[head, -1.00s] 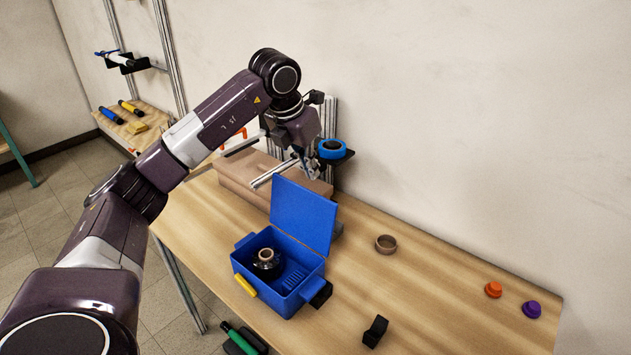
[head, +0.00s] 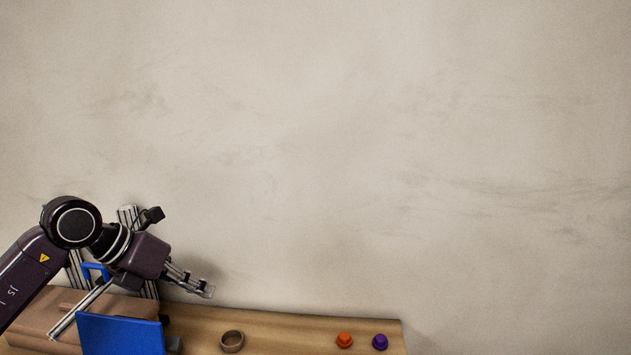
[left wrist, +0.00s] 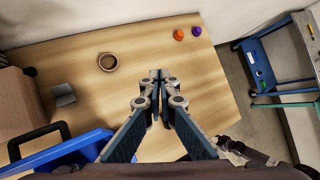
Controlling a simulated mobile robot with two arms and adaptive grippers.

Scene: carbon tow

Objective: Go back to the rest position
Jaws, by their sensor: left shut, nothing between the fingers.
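My left arm comes in from the left in the head view. Its left gripper (head: 208,291) hangs above the back of the wooden table, pointing right and slightly down, with its fingers together and empty. In the left wrist view the left gripper (left wrist: 158,76) shows its two fingertips meeting over the bare tabletop.
On the wooden table (head: 285,328) stand a brown ring (head: 232,341), an orange knob (head: 344,340) and a purple knob (head: 380,342). A blue box lid (head: 120,335) stands up before a brown block (head: 40,318). A blue cart (left wrist: 262,75) stands beyond the table's right edge.

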